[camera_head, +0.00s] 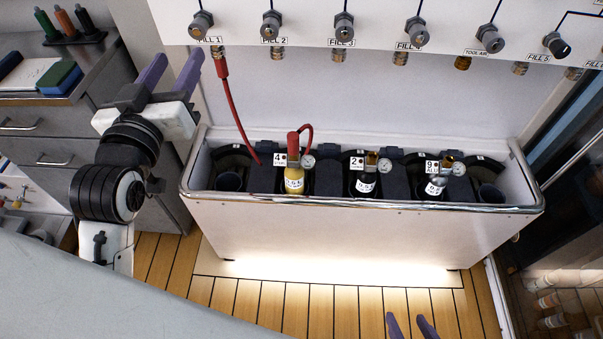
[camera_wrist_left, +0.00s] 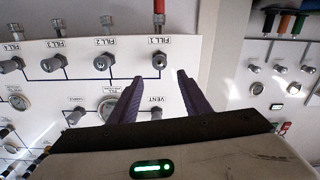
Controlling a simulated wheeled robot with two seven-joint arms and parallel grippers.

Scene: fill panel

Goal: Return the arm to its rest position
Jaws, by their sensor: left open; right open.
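My left gripper (camera_head: 170,75) is raised at the left in the head view, its two purple fingers apart and nothing between them. In the left wrist view its fingers (camera_wrist_left: 157,95) are spread in front of the fill panel (camera_wrist_left: 225,25), near the FILL 1 valve (camera_wrist_left: 159,59). I cannot tell the exact gap to the panel. My right gripper (camera_head: 410,326) shows only as two purple fingertips at the bottom edge, apart and empty, above the wooden floor. The rest of the right arm is out of view.
A white trough (camera_head: 360,225) holds a yellow cylinder (camera_head: 294,182) and two other cylinders, tagged 2 (camera_head: 365,185) and 9 (camera_head: 434,188). A red hose (camera_head: 233,110) runs from FILL 1 down to the trough. A grey cabinet (camera_head: 50,125) stands behind my left arm.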

